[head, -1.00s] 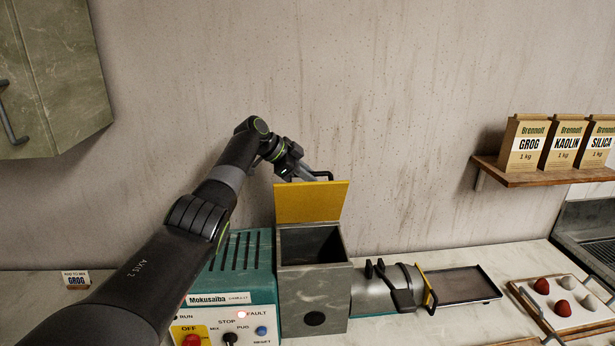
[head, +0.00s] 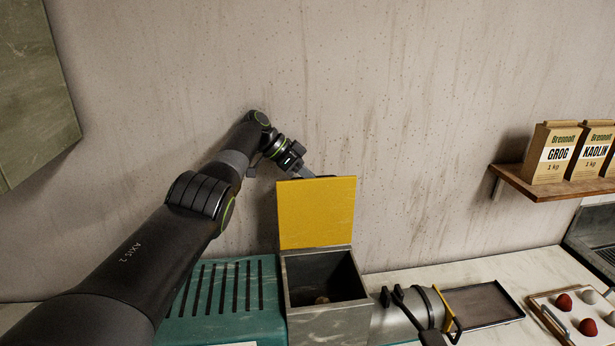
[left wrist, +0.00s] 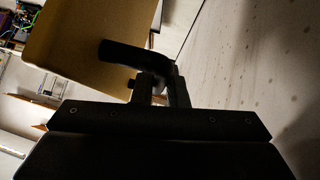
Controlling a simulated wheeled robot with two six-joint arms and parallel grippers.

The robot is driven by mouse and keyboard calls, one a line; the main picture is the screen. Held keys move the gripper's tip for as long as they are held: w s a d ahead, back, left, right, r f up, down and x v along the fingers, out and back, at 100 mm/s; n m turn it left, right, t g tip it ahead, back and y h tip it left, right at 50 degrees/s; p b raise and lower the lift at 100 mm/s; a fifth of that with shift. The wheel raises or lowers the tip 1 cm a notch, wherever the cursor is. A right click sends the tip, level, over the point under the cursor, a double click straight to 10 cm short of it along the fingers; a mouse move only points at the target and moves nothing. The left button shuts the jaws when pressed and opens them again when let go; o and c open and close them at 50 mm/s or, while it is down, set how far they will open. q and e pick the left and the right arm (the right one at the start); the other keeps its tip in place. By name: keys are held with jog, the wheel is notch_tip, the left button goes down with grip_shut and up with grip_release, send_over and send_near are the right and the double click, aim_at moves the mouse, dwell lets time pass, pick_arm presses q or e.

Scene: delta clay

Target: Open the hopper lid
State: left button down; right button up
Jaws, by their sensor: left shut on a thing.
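The yellow hopper lid (head: 317,213) stands raised, about upright, at the back edge of the grey hopper (head: 328,324). The hopper's mouth is open, and a small brownish lump (head: 321,299) shows inside it. My left gripper (head: 310,176) is behind the lid's top edge, its fingertips mostly hidden there in the head view. In the left wrist view its fingers (left wrist: 160,92) are shut on the black lid handle (left wrist: 135,55), with the lid (left wrist: 85,45) beyond.
A teal machine housing (head: 226,300) adjoins the hopper on the left. A wall shelf (head: 555,186) holds paper bags. The wall is close behind the lid.

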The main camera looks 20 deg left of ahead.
pick_arm(q)
jog(key=shift+s+d+f, duration=0.1)
jog(key=shift+s+f, duration=0.05)
jog(key=c, duration=1.5)
grip_release()
jog(key=shift+o, duration=0.2)
jog(key=shift+a+r+b, duration=0.4)
jog(key=shift+a+r, duration=0.1)
jog(key=p+v, duration=0.3)
jog(key=v, duration=0.7)
jog(key=shift+a+r+p, duration=0.2)
jog(key=shift+a+p, duration=0.1)
jog(key=shift+p, duration=0.05)
jog(key=shift+s, duration=0.15)
